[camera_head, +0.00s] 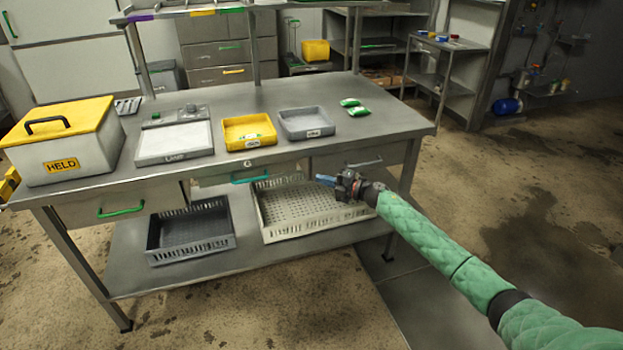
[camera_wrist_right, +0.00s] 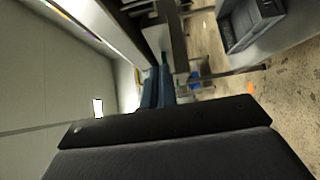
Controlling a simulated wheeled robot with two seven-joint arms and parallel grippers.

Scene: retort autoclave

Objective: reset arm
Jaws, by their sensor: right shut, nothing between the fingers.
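My right arm, in a green quilted sleeve, comes in from the lower right in the head view. Its gripper (camera_head: 326,180) is shut and empty, in front of the steel workbench (camera_head: 290,88) at about the height of its drawers. The blue fingers also show close together in the right wrist view (camera_wrist_right: 157,88). My left arm and gripper are not in view.
On the bench stand a yellow-lidded HELD box (camera_head: 60,160), a scale (camera_head: 175,142), a yellow tray (camera_head: 249,146) and a grey tray (camera_head: 306,134). Green packets (camera_head: 359,111) lie to their right. A dark crate (camera_head: 190,250) and a pale crate (camera_head: 285,233) sit below. Floor at right is open.

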